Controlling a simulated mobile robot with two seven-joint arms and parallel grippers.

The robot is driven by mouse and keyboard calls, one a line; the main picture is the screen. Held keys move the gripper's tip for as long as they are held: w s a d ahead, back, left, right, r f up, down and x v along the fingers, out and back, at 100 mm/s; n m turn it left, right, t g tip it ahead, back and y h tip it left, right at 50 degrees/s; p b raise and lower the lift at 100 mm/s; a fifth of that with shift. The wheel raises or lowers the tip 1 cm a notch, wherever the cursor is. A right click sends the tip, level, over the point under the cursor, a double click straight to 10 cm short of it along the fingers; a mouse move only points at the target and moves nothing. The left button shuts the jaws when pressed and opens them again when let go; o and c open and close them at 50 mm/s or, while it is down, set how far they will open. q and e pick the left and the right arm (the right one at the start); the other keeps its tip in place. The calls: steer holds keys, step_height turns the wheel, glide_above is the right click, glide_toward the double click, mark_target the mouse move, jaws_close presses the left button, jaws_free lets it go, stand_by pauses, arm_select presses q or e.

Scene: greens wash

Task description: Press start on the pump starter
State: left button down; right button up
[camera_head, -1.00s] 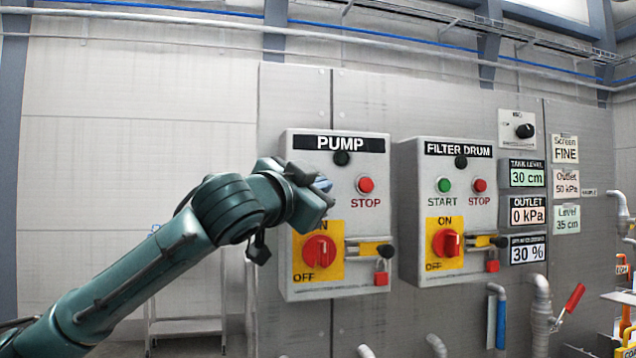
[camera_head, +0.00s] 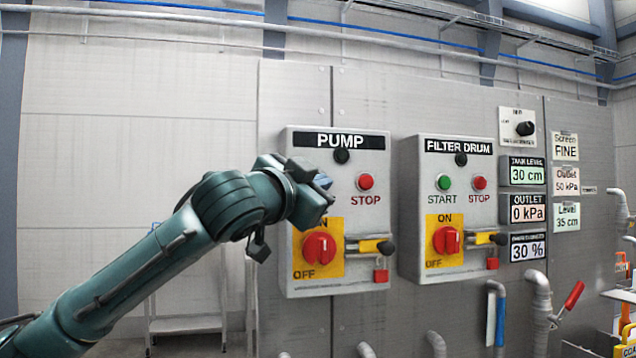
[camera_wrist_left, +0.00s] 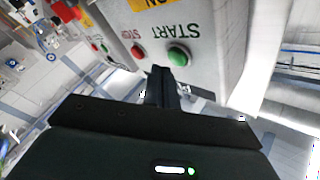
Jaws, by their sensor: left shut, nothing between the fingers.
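The pump starter (camera_head: 378,225) is a grey box labelled PUMP on the wall panel. Its red STOP button (camera_head: 366,182) shows clearly; the START side is hidden behind my left gripper (camera_head: 322,182), which is at the box's left half. In the left wrist view the box hangs upside down, with the green START button (camera_wrist_left: 179,56) and the red STOP button (camera_wrist_left: 138,51). The dark, shut fingers (camera_wrist_left: 160,82) are close to the green button and hold nothing. I cannot tell whether they touch it. My right gripper is not in view.
The filter drum starter (camera_head: 408,200) stands just to the right. Below the pump's buttons is a red rotary switch (camera_head: 319,248) on a yellow plate, with a red padlock (camera_head: 381,275) beside it. Pipes and a red-handled valve (camera_head: 573,296) are lower right.

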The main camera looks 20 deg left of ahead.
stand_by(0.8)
arm_select(q)
steer(key=shift+w+a+p, duration=0.25)
steer(key=shift+w+p, duration=0.05)
steer(key=shift+w, duration=0.05)
stand_by(0.4)
